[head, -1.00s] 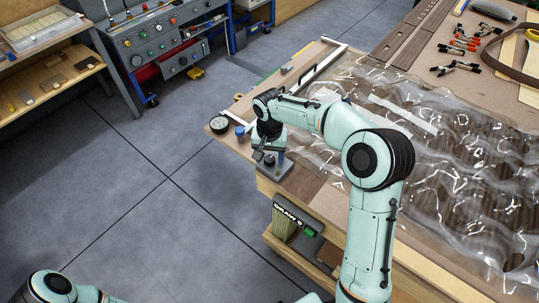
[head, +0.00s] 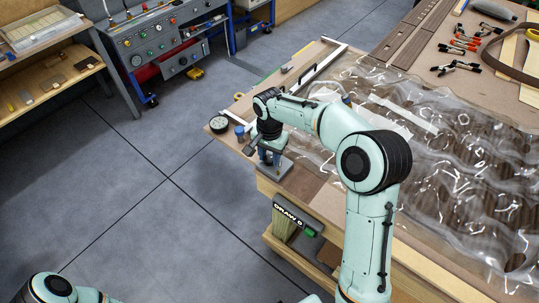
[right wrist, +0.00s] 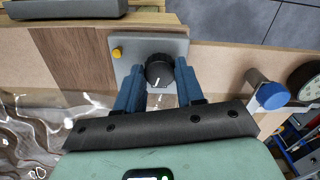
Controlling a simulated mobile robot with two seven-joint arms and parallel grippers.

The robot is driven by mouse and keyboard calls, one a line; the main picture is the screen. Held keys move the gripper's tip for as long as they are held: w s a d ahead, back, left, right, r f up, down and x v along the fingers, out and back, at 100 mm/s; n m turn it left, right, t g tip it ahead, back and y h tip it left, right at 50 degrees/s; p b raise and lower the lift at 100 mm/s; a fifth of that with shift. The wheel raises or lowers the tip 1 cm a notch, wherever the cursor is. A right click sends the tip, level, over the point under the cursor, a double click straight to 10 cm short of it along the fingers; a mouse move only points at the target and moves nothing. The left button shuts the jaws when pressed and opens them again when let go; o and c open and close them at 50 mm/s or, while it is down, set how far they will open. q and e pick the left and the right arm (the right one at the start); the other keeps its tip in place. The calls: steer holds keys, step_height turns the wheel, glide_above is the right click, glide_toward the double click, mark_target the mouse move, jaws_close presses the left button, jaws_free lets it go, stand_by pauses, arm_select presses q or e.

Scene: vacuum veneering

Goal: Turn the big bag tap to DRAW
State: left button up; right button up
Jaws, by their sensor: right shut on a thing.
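The big bag tap is a black round knob (right wrist: 159,70) with a white pointer mark, set on a grey plate (right wrist: 122,66) at the table corner. In the right wrist view the mark points down, slightly left. My right gripper (right wrist: 159,88) is shut on the knob, one blue finger on each side. In the head view my right gripper (head: 268,158) is over the grey plate (head: 273,170) and largely hides the knob. Any lettering around the knob is not legible. My left gripper is out of view; only part of its arm shows at bottom left.
A blue-capped fitting (head: 240,131) and a round gauge (head: 219,124) stand close beside the plate. A clear wrinkled bag (head: 460,165) covers much of the table. The floor (head: 130,200) at left is free.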

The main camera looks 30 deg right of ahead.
mark_target(269, 158)
steer(key=m, duration=0.4)
steer(key=shift+m, duration=0.3)
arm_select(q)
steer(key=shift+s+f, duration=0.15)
arm_select(e)
steer(key=shift+m, duration=1.9)
steer(key=o, duration=1)
steer(key=shift+o, duration=0.2)
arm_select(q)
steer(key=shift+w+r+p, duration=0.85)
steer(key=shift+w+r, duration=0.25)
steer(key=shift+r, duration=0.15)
arm_select(e)
step_height(269, 158, up, 13)
steer(key=shift+r, duration=0.2)
